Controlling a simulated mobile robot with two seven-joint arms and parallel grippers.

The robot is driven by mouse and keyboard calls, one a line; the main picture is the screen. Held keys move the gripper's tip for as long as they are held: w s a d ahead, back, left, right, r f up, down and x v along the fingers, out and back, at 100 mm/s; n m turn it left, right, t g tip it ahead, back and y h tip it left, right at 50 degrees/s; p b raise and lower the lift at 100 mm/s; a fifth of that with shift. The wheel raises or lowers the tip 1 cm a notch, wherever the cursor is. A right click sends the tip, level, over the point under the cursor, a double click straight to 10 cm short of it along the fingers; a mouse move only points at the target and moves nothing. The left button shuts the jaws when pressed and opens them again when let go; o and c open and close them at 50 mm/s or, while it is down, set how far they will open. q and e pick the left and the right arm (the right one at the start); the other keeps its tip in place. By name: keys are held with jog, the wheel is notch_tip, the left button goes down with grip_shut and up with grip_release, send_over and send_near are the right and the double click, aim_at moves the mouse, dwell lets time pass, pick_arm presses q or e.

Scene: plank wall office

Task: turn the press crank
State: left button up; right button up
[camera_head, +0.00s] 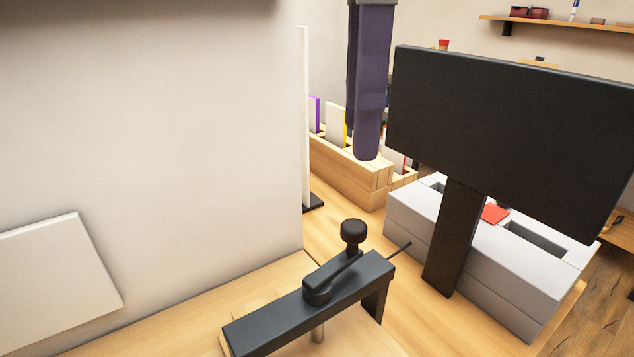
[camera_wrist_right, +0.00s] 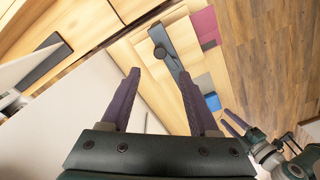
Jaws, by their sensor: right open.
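The press (camera_head: 345,290) is a dark beam on legs over a light wooden base, at the bottom middle of the head view. Its crank (camera_head: 333,276) is a short dark arm on a hub, with an upright round knob (camera_head: 352,231) at the far end. The crank also shows in the right wrist view (camera_wrist_right: 159,48), beyond the fingertips. My right gripper (camera_head: 364,140) has purple fingers hanging from the top of the head view. In the right wrist view it (camera_wrist_right: 158,73) is open and empty, apart from the crank. My left gripper (camera_wrist_right: 234,122) shows small at the right there; its opening is unclear.
A black monitor (camera_head: 515,130) stands right of the press, before a grey slotted box (camera_head: 480,255). A wooden file rack (camera_head: 345,168) is behind. A white upright panel (camera_head: 304,120) and pale wall (camera_head: 150,130) bound the left. Some desk beside the press is bare.

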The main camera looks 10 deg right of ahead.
aim_at(354, 225)
notch_tip(354, 225, down, 10)
jog(key=shift+r, duration=0.1)
dwell(0.4)
grip_shut()
dwell(0.3)
